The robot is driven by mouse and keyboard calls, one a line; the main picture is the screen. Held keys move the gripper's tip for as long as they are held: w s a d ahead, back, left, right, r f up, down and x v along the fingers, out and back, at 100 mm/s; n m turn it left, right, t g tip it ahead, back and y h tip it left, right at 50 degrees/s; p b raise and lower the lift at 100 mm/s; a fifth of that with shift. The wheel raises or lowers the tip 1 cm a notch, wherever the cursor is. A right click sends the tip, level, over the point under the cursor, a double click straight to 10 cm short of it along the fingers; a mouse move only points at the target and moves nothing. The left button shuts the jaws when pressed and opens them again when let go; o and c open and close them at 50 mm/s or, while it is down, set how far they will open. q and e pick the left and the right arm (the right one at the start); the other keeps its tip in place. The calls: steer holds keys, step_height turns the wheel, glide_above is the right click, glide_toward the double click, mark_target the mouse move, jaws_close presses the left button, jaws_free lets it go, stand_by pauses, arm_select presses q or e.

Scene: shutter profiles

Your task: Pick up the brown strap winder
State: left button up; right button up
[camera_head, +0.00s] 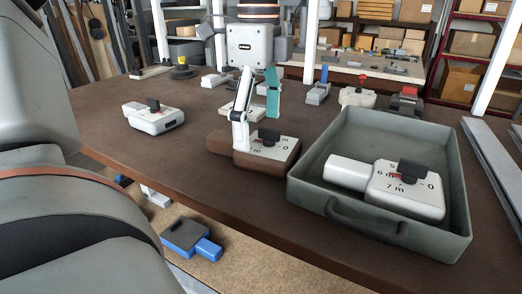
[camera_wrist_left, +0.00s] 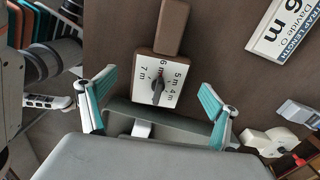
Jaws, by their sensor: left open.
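The brown strap winder (camera_head: 278,162) lies on the brown table, left of the grey-green tray. It has a brown body, a white numbered face and a dark knob. In the left wrist view the brown strap winder (camera_wrist_left: 143,92) lies between and beyond the fingers, its brown grip pointing up. My left gripper (camera_head: 256,112) hangs above it, fingers pointing down and wide apart. The left gripper (camera_wrist_left: 158,100) is open and empty in the wrist view. One finger overlaps the winder in the head view; I cannot tell whether they touch.
The grey-green tray (camera_head: 330,216) holds a white strap winder (camera_head: 407,190) close on the right. Another white winder (camera_head: 153,118) lies at left. A strap length card (camera_wrist_left: 285,28) lies nearby. Several items stand farther back. The table front-left is clear.

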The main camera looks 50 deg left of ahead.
arm_select(q)
step_height(320, 180, down, 2)
steer(key=shift+f, duration=0.25)
steer(key=c, duration=1.4)
steer(key=shift+r, duration=0.1)
